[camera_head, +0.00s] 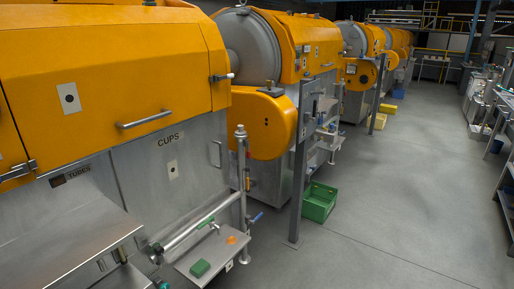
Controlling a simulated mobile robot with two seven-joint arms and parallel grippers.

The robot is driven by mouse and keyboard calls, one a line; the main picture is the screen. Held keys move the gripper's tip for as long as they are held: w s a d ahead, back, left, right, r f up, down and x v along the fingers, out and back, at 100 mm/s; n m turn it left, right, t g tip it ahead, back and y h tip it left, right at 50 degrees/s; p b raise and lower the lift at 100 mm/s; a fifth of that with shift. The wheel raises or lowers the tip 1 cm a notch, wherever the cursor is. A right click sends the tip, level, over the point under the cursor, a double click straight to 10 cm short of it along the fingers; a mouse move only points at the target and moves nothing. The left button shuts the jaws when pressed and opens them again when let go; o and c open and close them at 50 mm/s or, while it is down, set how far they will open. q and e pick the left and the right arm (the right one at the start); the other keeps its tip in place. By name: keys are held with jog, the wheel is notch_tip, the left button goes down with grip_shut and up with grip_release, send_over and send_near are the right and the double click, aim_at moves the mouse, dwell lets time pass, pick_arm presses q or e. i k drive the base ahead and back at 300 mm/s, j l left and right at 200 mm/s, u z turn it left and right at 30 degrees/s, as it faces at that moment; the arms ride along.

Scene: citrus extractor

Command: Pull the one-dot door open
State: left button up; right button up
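The orange upper door (125,75) of the nearest machine bears a white plate (69,97) with what looks like one dark dot. A grey bar handle (145,119) runs along its lower edge, and the door looks closed. Below it a steel door (145,180) marked CUPS has a smaller white plate (173,169), whose dots are too small to count surely. An upright handle (216,154) is at its right edge, and this door also looks closed. Neither of my grippers is in view.
A low shelf (215,255) holds a green block (200,268) and an orange piece (232,239). A grey post (299,170) and green crate (319,203) stand right.

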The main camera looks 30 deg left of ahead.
aim_at(162, 175)
jog(key=i+u, duration=0.3)
jog(key=i, duration=0.3)
jog(key=i+l+u, duration=0.3)
jog(key=i, duration=0.3)
jog(key=i+j+u, duration=0.1)
jog(key=i+u, duration=0.15)
jog(key=u, duration=0.15)
jog(key=i+u, duration=0.3)
jog(key=u, duration=0.15)
jog(key=i+u, duration=0.4)
jog(key=k, duration=0.1)
